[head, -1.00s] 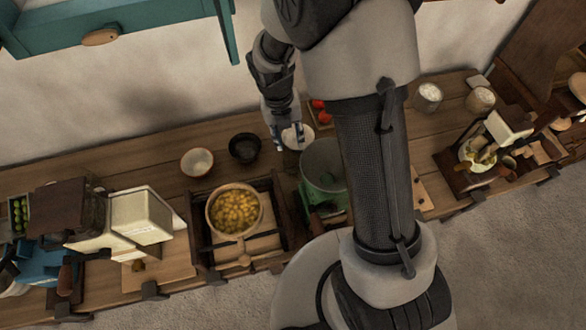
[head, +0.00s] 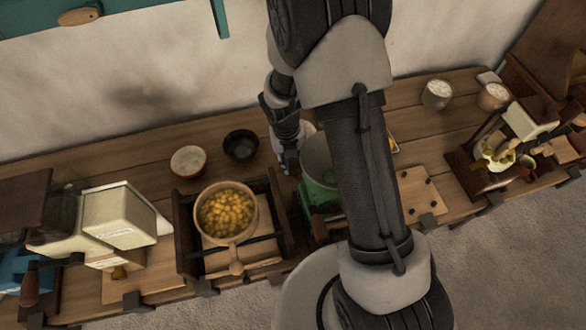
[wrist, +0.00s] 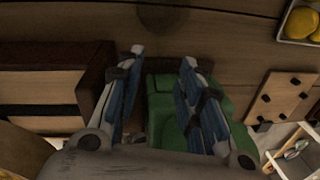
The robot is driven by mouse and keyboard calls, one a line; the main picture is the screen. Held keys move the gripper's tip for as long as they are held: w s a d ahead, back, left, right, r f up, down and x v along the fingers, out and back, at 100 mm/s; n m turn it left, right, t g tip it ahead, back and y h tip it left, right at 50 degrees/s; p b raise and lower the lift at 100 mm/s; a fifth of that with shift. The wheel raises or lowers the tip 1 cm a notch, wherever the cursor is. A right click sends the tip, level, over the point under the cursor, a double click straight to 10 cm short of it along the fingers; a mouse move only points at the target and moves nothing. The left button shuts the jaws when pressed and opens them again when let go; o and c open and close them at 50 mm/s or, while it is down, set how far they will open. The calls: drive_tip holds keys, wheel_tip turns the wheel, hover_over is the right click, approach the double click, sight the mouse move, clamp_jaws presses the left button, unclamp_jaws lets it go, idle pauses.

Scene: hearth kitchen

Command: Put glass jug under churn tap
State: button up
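My gripper (head: 285,165) is above the counter, just left of a grey drum (head: 317,155) on a green base (head: 318,195), which may be the churn. In the wrist view its two blue-padded fingers (wrist: 162,58) are apart, with nothing visible held between them. The green body (wrist: 165,105) lies below and between the fingers. I cannot make out a glass jug or a tap in either view; my arm hides part of the counter.
A pan of yellow pieces (head: 228,212) sits on a dark wooden frame left of the green base. A dark bowl (head: 241,145) and a pale bowl (head: 188,161) stand behind it. A knobbed board (head: 422,192) lies to the right. Bare counter (head: 125,165) shows at the back left.

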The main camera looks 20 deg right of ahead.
sight(297, 175)
drive_tip(key=f+b, duration=0.1)
drive_tip(key=f, duration=0.1)
drive_tip(key=f+b, duration=0.1)
drive_tip(key=f, duration=0.4)
drive_tip(key=shift+d+f+b, duration=0.35)
drive_tip(key=shift+b, duration=0.05)
clamp_jaws()
drive_tip(key=shift+r, duration=0.1)
idle(0.3)
